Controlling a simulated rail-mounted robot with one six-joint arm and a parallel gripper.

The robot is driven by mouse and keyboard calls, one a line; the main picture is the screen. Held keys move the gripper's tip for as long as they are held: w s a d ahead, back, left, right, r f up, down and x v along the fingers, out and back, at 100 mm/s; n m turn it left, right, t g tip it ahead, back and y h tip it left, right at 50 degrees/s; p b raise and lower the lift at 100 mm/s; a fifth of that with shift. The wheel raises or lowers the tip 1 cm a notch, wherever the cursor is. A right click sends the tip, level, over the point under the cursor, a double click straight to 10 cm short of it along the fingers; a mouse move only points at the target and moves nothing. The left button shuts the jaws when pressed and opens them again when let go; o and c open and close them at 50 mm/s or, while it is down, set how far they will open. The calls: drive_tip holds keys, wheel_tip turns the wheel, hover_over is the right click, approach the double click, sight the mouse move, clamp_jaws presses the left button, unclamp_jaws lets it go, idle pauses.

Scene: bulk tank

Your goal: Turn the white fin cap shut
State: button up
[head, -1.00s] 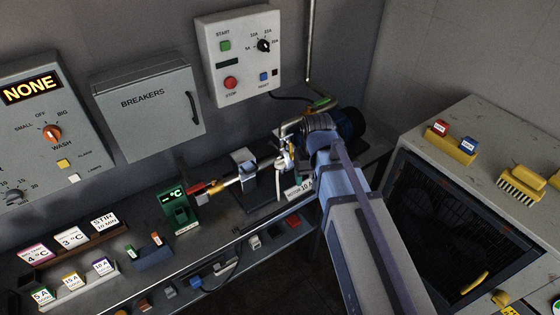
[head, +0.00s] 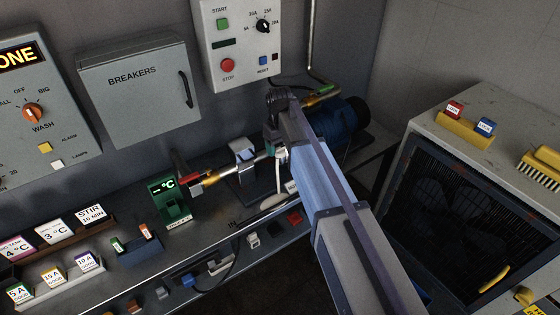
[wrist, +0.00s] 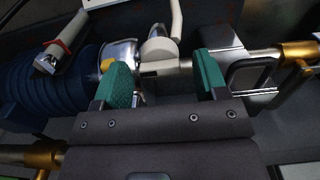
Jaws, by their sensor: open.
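In the wrist view, a white piece with an upright fin-like arm (wrist: 160,47), which looks like the white fin cap, sits on the pipe line just beyond my gripper (wrist: 163,74). My gripper is open, with one green fingertip to each side of the white piece in the picture. I cannot tell whether the fingers touch it or reach around it. In the head view my gripper (head: 271,148) is at the pipe line beside the blue motor; my arm hides much of it. A white curved handle (head: 275,201) hangs below it.
The blue motor (head: 340,130) stands right of my gripper in the head view. A green temperature display (head: 168,200) stands on the bench to the left. A start/stop box (head: 240,45) hangs on the wall behind. A silver cylinder (wrist: 120,52) lies close by the left finger.

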drive_tip(key=shift+f, duration=0.8)
drive_tip(key=shift+r, duration=0.15)
drive_tip(key=c, duration=0.9)
